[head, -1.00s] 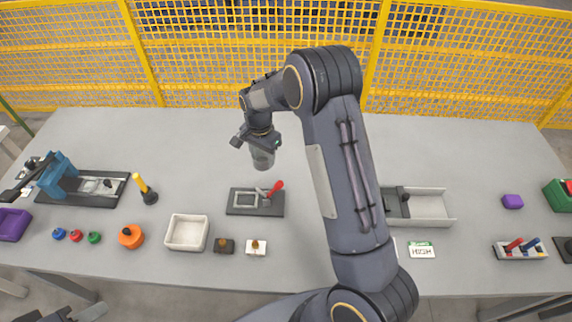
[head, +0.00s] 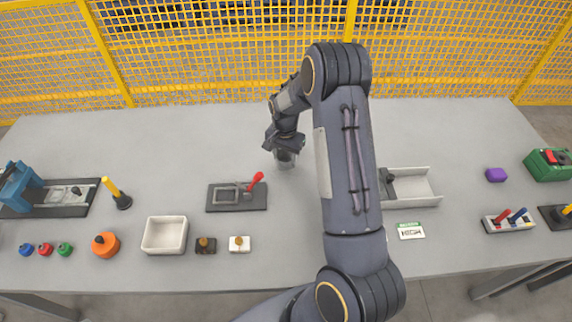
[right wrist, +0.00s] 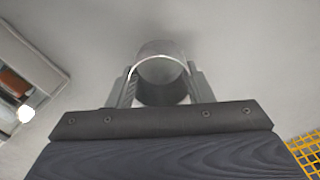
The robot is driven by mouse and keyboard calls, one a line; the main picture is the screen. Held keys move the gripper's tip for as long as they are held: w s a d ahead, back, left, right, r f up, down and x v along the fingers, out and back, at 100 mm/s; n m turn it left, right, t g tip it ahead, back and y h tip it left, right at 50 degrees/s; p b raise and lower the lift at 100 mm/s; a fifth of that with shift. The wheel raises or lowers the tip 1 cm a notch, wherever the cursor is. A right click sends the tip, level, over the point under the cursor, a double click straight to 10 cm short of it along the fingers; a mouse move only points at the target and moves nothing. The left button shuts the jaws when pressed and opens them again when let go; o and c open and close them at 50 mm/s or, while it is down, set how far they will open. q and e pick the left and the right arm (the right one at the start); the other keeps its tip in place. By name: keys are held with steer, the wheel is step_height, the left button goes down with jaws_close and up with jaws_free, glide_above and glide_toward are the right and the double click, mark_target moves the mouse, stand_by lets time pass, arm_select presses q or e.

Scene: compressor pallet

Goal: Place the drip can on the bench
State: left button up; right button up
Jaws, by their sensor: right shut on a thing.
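The drip can is a grey, open-topped cylinder (head: 285,160). It is between the fingers of my right gripper (head: 284,146), which is shut on it. In the right wrist view the can (right wrist: 162,82) shows its round rim and dark inside between both fingers (right wrist: 162,88). The can is over the back middle of the grey bench (head: 230,150), roughly upright. I cannot tell whether its base touches the bench top. My left gripper is not in view.
A dark fixture with a red lever (head: 237,196) lies in front of the can. A grey tray (head: 412,187) is right of my arm. A white bin (head: 165,235) and a yellow-handled tool (head: 117,193) are further left. The bench's back strip is clear; a yellow mesh fence (head: 220,60) stands behind.

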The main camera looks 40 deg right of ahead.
mark_target(286, 163)
steer(key=shift+d+f+b, duration=0.15)
steer(key=shift+f+b, duration=0.6)
steer(key=shift+f, duration=0.95)
steer(key=shift+s, duration=0.1)
steer(key=shift+f, duration=0.25)
steer(key=o, duration=1)
steer(key=shift+r, duration=0.1)
steer(key=shift+o, duration=0.2)
